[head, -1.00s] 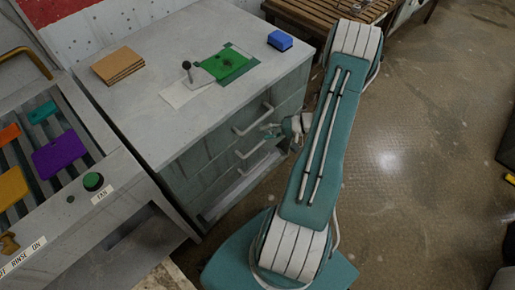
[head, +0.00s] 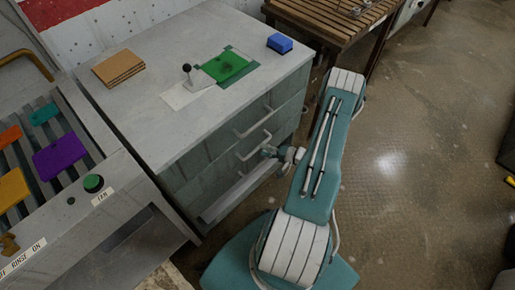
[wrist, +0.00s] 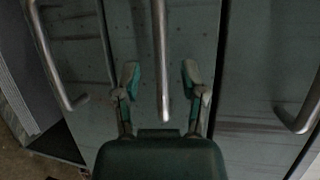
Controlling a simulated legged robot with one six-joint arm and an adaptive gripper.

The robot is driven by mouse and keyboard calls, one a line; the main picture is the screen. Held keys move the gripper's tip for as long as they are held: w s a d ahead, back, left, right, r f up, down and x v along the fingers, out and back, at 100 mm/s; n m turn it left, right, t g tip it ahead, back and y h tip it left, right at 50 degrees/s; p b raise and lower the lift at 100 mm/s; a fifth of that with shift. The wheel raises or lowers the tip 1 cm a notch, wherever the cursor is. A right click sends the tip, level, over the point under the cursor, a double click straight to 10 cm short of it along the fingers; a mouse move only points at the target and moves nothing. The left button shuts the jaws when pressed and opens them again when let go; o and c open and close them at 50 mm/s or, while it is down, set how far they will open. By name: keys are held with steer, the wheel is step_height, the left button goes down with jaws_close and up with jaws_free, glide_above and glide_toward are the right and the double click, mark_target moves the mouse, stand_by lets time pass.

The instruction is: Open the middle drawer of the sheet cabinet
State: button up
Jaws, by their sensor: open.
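The grey-green sheet cabinet (head: 190,172) stands left of my arm, its drawer fronts facing my gripper. In the head view, an upper bar handle (head: 256,124) and the middle drawer's handle (head: 253,149) show on the front. My gripper (head: 268,151) is beside the right end of the middle handle. In the wrist view, my gripper (wrist: 160,74) is open, and the middle bar handle (wrist: 161,50) runs between its two fingers with a gap on each side. Contact in depth cannot be told. The middle drawer front looks flush with its neighbours.
A pale strip (head: 232,194) lies low on the cabinet front. The cabinet top holds a blue block (head: 280,43), a green sheet (head: 224,65), a black-knobbed lever (head: 187,69) and brown sheets (head: 118,66). A slatted bench (head: 322,18) stands behind.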

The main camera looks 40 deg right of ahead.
mark_target(258, 148)
steer(key=shift+x, duration=1.7)
steer(key=shift+s, duration=0.1)
jaws_close()
steer(key=shift+s, duration=0.1)
